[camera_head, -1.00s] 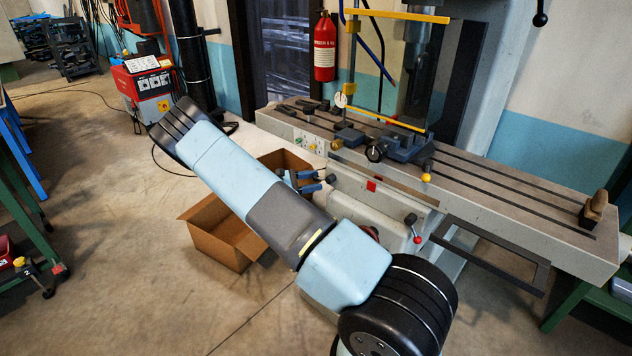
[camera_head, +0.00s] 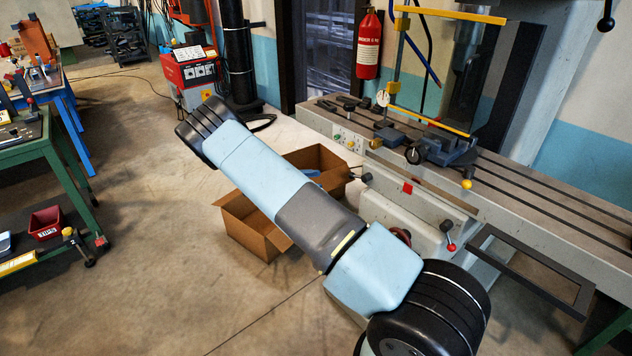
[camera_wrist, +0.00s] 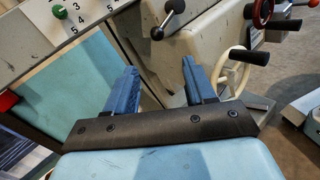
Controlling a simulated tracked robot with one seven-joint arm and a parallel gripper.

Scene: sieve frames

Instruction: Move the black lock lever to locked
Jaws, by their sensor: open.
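In the wrist view a short black-ended lever (camera_wrist: 167,20) with a steel hub sits on the beige machine housing, just beyond my fingertips. It may be the black lock lever, but I cannot tell for sure, and I see no lock marking. My gripper (camera_wrist: 160,76) is open and empty, its two blue fingers wide apart below the lever and not touching it. In the head view my arm hides most of the gripper. There, a lever with red and dark ends (camera_head: 447,235) shows on the machine's front.
In the wrist view a white handwheel (camera_wrist: 232,68) with a black handle stands to the right. In the head view a cardboard box (camera_head: 245,228) stands by the machine table (camera_head: 545,190). A green bench (camera_head: 50,150) is left.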

